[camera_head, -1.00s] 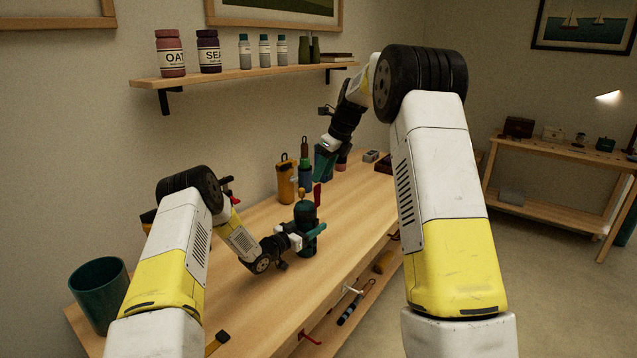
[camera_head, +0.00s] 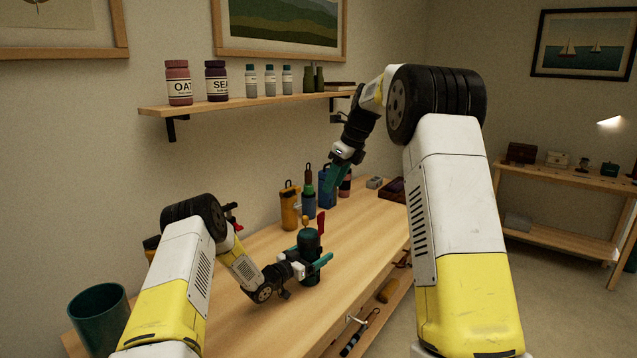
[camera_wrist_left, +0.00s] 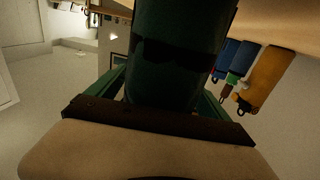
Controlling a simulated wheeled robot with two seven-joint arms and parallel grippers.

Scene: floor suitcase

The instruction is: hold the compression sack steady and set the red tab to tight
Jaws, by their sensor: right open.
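The compression sack (camera_head: 309,270) is a dark green upright cylinder on the wooden bench. A red tab (camera_head: 320,223) stands up at its top, beside a small yellow knob (camera_head: 306,220). My left gripper (camera_head: 318,265) has its green fingers around the sack's side, closed on it. In the left wrist view the sack (camera_wrist_left: 180,50) fills the space between the fingers, and its top and tab are out of sight. My right gripper (camera_head: 335,182) is open and empty, above the bench, behind and up from the sack, apart from the tab.
A green bin (camera_head: 98,318) stands at the bench's left end. A shelf (camera_head: 240,98) with jars hangs above. The bench front right of the sack is clear.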

